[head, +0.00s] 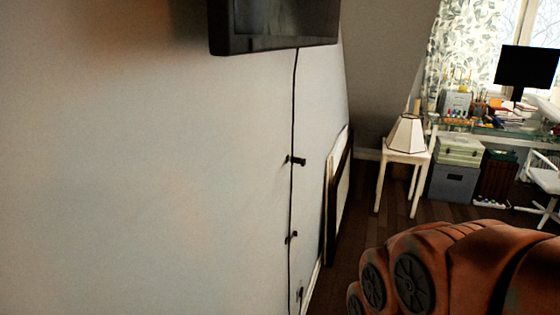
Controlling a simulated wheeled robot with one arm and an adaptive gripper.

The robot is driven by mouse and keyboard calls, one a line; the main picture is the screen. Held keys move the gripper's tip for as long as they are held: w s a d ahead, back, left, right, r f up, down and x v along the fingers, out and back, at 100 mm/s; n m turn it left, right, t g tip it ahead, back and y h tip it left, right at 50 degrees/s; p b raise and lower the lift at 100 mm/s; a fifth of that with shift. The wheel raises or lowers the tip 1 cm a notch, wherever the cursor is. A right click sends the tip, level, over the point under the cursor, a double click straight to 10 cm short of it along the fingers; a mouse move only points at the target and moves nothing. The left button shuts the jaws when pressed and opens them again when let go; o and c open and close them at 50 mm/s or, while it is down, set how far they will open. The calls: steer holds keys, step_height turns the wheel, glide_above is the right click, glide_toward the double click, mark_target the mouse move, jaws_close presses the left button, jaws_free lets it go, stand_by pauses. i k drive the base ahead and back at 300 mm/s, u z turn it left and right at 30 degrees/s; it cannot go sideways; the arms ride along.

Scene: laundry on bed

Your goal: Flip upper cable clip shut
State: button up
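The upper cable clip (297,161) is a small dark piece on the pale wall. A thin black cable (292,205) runs down past it from the wall-mounted screen (275,28). The clip's dark tab sticks out to the right of the cable. It is too small to tell whether its flap is open or shut. A lower clip (292,237) sits below it on the same cable. My orange arm fills the lower right corner, well to the right of the clips. My gripper is not in view.
Framed panels (337,195) lean against the wall just right of the clips. A white side table (405,157) bears a lamp (406,134). A cluttered desk (500,128) and white chair (545,178) stand at the far right. Dark floor (355,240) lies between.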

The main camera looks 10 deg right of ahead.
mark_target(299, 160)
steer(key=z, duration=0.6)
steer(key=k, duration=0.85)
steer(key=u, duration=1.5)
steer(key=i, duration=0.5)
steer(key=z, duration=0.05)
